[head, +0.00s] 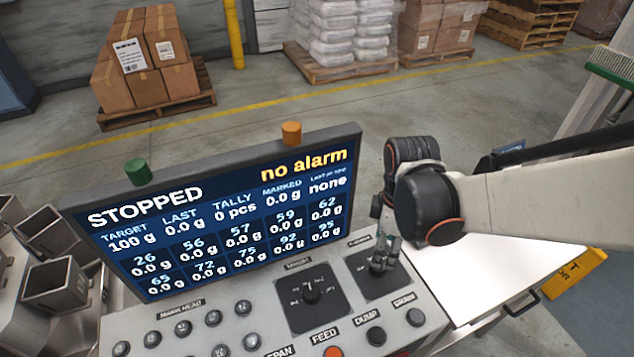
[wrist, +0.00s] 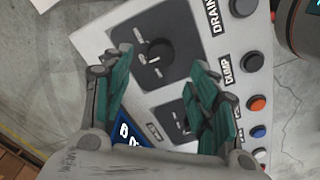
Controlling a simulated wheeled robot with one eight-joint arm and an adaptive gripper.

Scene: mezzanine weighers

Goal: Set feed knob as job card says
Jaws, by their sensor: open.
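Two black dial plates with knobs are on the grey console. The left knob (head: 311,296) has a small label I cannot read well. The right knob (head: 378,267) is partly hidden by my gripper (head: 383,250). I cannot tell from the labels which one is the feed knob. In the wrist view my gripper (wrist: 163,66) is open, its green fingers on either side of one black knob (wrist: 158,52). Contact with it cannot be told. The other dial plate (wrist: 176,118) is partly hidden behind the fingers. I cannot make out a job card.
The screen (head: 215,215) reads STOPPED, no alarm and target 100 g. Buttons labelled FEED (head: 333,351), DUMP (head: 376,335) and DRAIN (head: 415,317) line the console's front. A white surface (head: 480,265) lies to the right. Metal weigh buckets (head: 55,285) stand at the left.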

